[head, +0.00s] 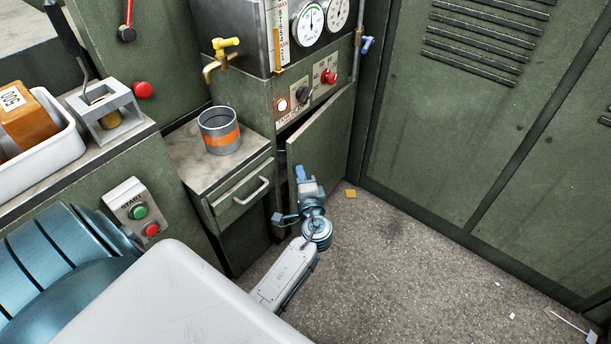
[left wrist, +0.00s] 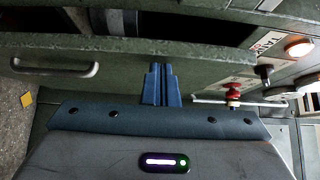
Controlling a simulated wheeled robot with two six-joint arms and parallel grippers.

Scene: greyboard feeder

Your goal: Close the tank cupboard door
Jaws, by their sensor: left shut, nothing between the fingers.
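The green tank cupboard door (head: 325,130) stands ajar below the tank's control panel (head: 305,91). A narrow dark gap shows behind its top edge at the left. In the left wrist view the door (left wrist: 215,50) crosses the upper part, with a grey bar handle (left wrist: 55,68) on the left. My left gripper (head: 301,173) is in front of the door's outer face. Its blue fingers (left wrist: 160,82) are shut, empty and point at the door. They are at or very close to its face; I cannot tell whether they touch. My right gripper is not in view.
A drawer unit (head: 240,196) with a metal can (head: 220,130) on top stands left of the cupboard. Green lockers (head: 440,130) stand to the right. A yellow scrap (head: 350,192) lies on the grey floor (head: 400,270), which is mostly clear.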

